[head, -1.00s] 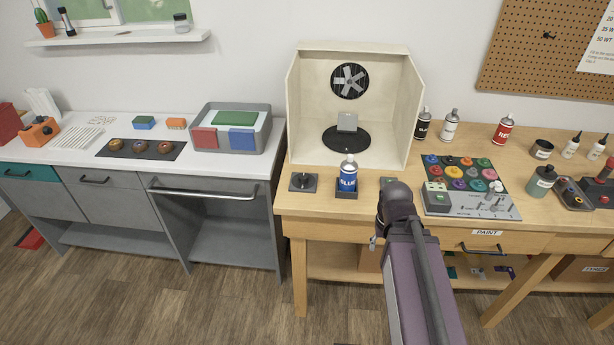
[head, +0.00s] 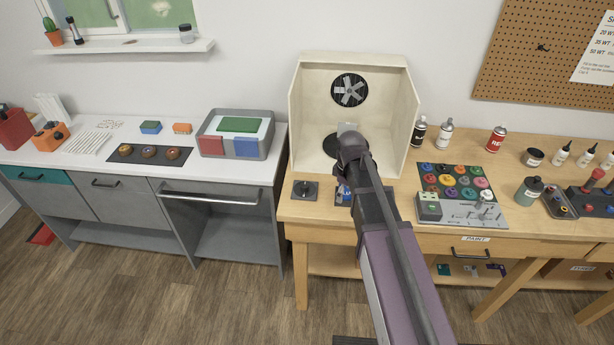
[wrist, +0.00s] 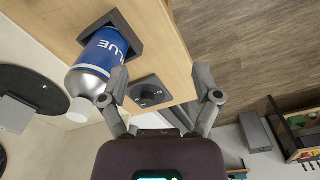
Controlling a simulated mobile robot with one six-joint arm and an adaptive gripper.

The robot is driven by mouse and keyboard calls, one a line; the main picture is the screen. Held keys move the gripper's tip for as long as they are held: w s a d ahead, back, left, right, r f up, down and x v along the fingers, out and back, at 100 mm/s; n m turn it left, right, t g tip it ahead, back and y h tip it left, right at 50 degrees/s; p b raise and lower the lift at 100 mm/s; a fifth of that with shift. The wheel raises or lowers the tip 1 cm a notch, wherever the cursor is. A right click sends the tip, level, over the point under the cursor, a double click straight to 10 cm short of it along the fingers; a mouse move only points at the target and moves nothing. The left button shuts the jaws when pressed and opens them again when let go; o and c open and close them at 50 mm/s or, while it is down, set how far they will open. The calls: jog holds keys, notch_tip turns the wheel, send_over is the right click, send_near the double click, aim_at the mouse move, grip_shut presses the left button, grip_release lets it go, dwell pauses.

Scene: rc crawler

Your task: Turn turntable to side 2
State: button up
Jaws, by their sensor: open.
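The turntable (head: 331,143) is a black disc in the cream spray booth, with a grey block (head: 347,127) on it. In the head view my arm covers much of the disc. The turntable (wrist: 38,84) shows at the left of the wrist view. A dark square plate with a round knob (head: 305,190) sits on the wooden bench in front of the booth. My gripper (wrist: 162,88) is open and empty. In the wrist view the knob plate (wrist: 150,92) shows between its fingers, apart from them. In the head view my arm hides the gripper.
A blue spray can (wrist: 97,58) stands in a dark square holder, close beside the left finger in the wrist view. Black (head: 419,131) and white (head: 445,134) cans stand right of the booth. A panel of coloured pots (head: 455,182) lies further right.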

aim_at(305, 185)
jog(key=w+a+r+n+p, duration=0.4)
jog(key=w+a+n, duration=0.7)
jog(key=a+n, duration=0.1)
jog(key=shift+a+r, duration=0.3)
jog(key=shift+r, duration=0.1)
jog(key=shift+f, duration=0.15)
jog(key=f+b, duration=0.6)
jog(key=b, duration=0.1)
jog(key=f+b, duration=0.6)
jog(key=f, duration=0.1)
jog(key=shift+w+a+f+b, duration=0.15)
jog(key=shift+w+f+b, duration=0.1)
jog(key=shift+b, duration=0.15)
jog(key=shift+c, duration=0.2)
